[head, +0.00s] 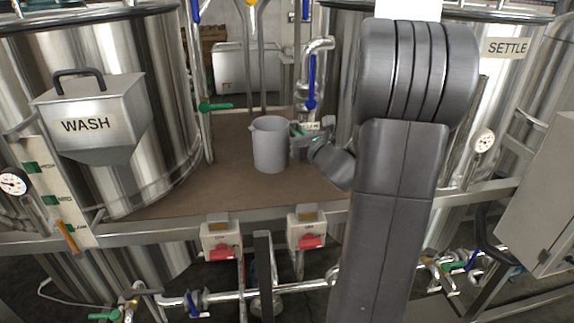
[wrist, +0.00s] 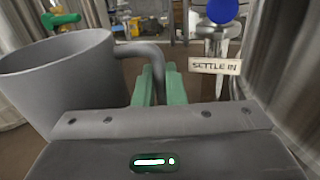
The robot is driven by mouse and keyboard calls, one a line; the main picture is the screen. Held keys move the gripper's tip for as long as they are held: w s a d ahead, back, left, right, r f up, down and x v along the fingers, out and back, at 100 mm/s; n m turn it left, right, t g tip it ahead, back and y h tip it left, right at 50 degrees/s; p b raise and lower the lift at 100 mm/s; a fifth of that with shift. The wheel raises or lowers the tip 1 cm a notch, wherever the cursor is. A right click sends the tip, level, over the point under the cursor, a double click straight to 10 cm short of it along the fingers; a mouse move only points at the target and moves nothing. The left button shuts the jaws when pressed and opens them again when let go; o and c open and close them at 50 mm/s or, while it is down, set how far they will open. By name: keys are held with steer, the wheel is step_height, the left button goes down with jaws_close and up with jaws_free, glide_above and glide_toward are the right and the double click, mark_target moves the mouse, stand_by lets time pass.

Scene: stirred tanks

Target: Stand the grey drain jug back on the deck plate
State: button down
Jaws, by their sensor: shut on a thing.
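The grey drain jug (head: 270,146) is upright at the brown deck plate (head: 190,195), between the two tanks. In the head view its base appears at deck level; I cannot tell whether it touches. In the wrist view the jug (wrist: 60,80) fills the left side, with its handle (wrist: 150,56) reaching right. My gripper (wrist: 158,84) has green fingers shut on that handle. In the head view my gripper (head: 300,131) is small and partly hidden behind the jug and my wrist.
The WASH tank (head: 165,100) stands left and the SETTLE tank (head: 340,70) right. A blue-handled valve pipe (head: 311,80) rises behind my gripper, with a SETTLE IN tag (wrist: 215,66) close by. A metal rail with red switches (head: 222,252) edges the deck's front. Bare deck lies left of the jug.

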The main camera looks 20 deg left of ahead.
steer(key=shift+f, duration=3.4)
steer(key=shift+f, duration=0.2)
steer(key=c, duration=1.5)
jaws_free()
steer(key=shift+r, duration=0.1)
steer(key=shift+r, duration=0.15)
steer(key=shift+s+d, duration=0.2)
steer(key=shift+d, duration=0.1)
steer(key=b+v, duration=0.2)
steer(key=v, duration=0.9)
steer(key=shift+s+d+b, duration=0.1)
steer(key=shift+s+b, duration=0.05)
steer(key=shift+b, duration=0.15)
